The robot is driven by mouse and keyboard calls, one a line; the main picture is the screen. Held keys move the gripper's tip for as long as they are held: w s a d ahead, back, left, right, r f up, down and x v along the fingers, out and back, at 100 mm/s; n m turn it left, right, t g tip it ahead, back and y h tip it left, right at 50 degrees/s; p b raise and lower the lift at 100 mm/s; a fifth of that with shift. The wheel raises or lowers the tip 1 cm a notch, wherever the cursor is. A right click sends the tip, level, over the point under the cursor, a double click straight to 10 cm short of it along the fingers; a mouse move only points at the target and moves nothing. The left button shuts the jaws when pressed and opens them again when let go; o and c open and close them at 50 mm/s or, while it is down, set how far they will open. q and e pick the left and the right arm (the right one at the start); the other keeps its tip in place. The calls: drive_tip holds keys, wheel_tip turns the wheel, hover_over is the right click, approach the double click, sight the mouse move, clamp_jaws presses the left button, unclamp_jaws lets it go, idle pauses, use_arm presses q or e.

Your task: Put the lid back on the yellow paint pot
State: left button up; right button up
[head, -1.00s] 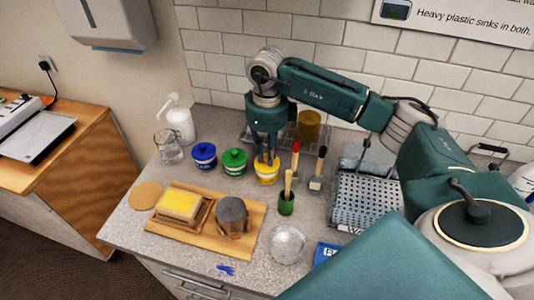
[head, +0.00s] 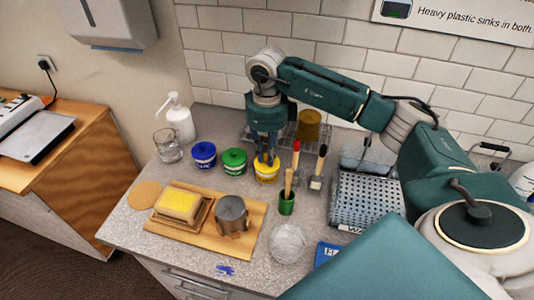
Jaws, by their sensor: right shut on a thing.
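The yellow paint pot (head: 266,175) stands on the speckled counter, at the right end of a row with a green pot (head: 234,163) and a blue pot (head: 204,157). My right gripper (head: 266,160) points straight down at the top of the yellow pot, with its fingertips close together there. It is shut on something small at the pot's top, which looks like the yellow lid. The fingers hide part of it, and I cannot tell whether the lid is fully seated. My left gripper is not in view.
Close to the right stand brushes in a green cup (head: 286,205) and another brush (head: 318,170). A wire rack with an amber jar (head: 309,124) is behind. A wooden board (head: 190,237) with a sponge and grey cup lies in front. A glass bowl (head: 287,241) stands front right.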

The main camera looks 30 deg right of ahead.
idle(0.6)
idle(0.3)
drive_tip(key=o, duration=0.9)
drive_tip(key=o, duration=0.4)
drive_tip(key=shift+o, duration=0.2)
drive_tip(key=shift+r+p, duration=2)
drive_tip(key=shift+r, duration=1.55)
